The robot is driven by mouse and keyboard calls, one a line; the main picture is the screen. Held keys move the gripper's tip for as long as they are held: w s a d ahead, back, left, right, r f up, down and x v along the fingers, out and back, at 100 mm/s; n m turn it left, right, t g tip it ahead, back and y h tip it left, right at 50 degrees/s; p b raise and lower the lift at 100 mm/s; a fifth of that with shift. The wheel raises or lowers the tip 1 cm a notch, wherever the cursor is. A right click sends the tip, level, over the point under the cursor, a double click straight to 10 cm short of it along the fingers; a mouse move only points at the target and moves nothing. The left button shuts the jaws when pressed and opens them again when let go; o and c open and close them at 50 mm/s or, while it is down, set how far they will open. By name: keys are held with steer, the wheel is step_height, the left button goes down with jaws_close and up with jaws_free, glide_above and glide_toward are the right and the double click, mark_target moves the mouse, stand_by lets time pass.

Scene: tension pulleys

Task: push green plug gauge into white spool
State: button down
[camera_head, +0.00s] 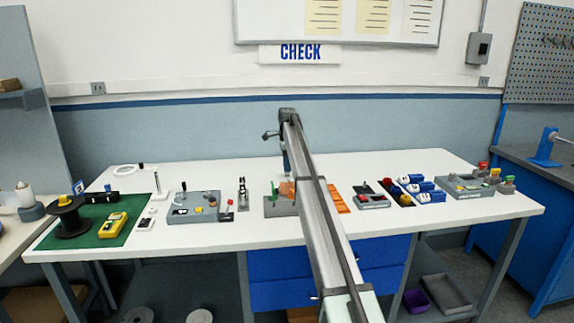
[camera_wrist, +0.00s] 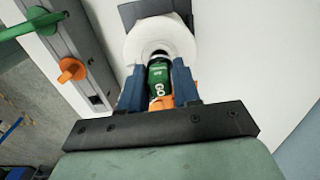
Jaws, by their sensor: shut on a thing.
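In the wrist view the green plug gauge (camera_wrist: 158,74) with white GO lettering stands between the two blue fingers of my gripper (camera_wrist: 158,82), which is shut on it. An orange part of the gauge shows lower down between the fingers. The white spool (camera_wrist: 140,42) is directly ahead, seen end-on with its dark bore facing the gauge. The gauge's front end is in line with the bore and close to or at its mouth. I cannot tell how far in it is. In the head view my arm hides most of this area.
A grey holder (camera_wrist: 84,50) with a green piece (camera_wrist: 30,25) and an orange knob (camera_wrist: 72,70) stands just left of the spool. In the head view a grey tray (camera_head: 193,207) is to the left, and an orange item (camera_head: 337,198) is right of my arm.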

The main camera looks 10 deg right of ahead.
steer(key=shift+f, duration=0.85)
steer(key=shift+f, duration=0.25)
steer(key=shift+f, duration=0.1)
stand_by(0.5)
steer(key=c, duration=0.7)
jaws_free()
steer(key=shift+c, duration=0.2)
step_height(320, 180, up, 14)
steer(key=shift+f, duration=0.1)
